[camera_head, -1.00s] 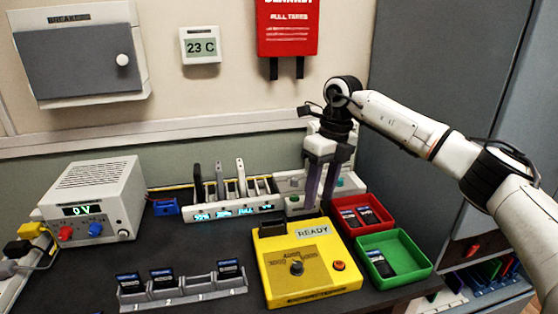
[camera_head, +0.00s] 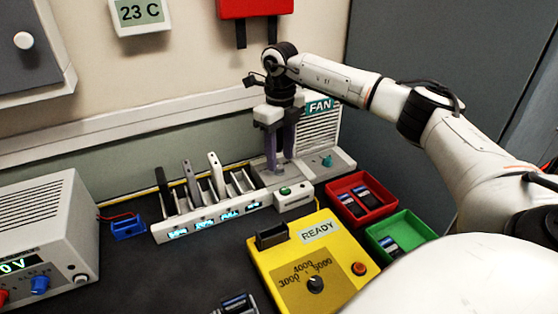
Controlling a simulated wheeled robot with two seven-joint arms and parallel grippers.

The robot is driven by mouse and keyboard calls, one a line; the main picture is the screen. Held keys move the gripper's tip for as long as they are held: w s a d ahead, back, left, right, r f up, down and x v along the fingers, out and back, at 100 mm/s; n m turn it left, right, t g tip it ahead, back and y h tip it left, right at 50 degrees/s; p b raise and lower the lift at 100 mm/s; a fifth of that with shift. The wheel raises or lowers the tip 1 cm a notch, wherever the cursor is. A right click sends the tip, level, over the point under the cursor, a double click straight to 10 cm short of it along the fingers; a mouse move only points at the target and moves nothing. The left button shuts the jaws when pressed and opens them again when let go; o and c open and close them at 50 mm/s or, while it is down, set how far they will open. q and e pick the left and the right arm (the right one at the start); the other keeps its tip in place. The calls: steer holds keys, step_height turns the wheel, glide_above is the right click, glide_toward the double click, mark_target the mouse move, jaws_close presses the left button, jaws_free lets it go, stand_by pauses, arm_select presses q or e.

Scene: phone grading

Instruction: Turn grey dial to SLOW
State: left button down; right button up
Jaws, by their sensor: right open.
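A fan unit (camera_head: 319,128) with a "FAN" label and a slatted grille stands at the back of the bench, on a grey base (camera_head: 338,168). A teal knob (camera_head: 327,160) is on the right part of this base. My right gripper (camera_head: 280,164) points down over the left part of the base, open, its two dark purple fingers apart. Its tips are at or just above the base surface. A grey dial is not clearly visible; the spot between and behind the fingertips is partly hidden. No SLOW marking is readable. My left gripper is not in view.
A small white box with a green button (camera_head: 293,198) is just in front of the base. A yellow READY station (camera_head: 340,250) with a black dial (camera_head: 315,284) is in front. Red (camera_head: 371,207) and green (camera_head: 412,244) trays lie right.

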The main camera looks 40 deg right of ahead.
mark_target(280, 169)
step_height(280, 169, down, 2)
steer(key=shift+f, duration=0.3)
steer(key=c, duration=1)
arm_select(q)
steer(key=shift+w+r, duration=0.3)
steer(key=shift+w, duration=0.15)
